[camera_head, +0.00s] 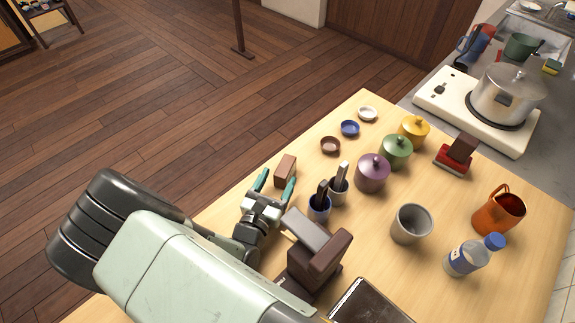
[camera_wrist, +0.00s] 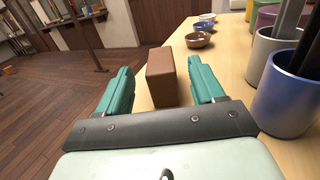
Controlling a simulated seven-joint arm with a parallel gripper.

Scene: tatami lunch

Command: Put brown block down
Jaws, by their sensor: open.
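The brown block (camera_head: 286,170) stands on the wooden table near its left edge in the head view. My gripper (camera_head: 277,180) is open, with its two teal fingers on either side of the block. In the wrist view the brown block (camera_wrist: 162,78) is upright between the spread fingers of my gripper (camera_wrist: 160,88).
A blue cup (camera_head: 319,208) and a grey cup (camera_head: 339,190) holding utensils stand close to the right of my gripper. Small bowls, including a brown bowl (camera_head: 330,145), lie beyond the block. The table edge and floor are to the left.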

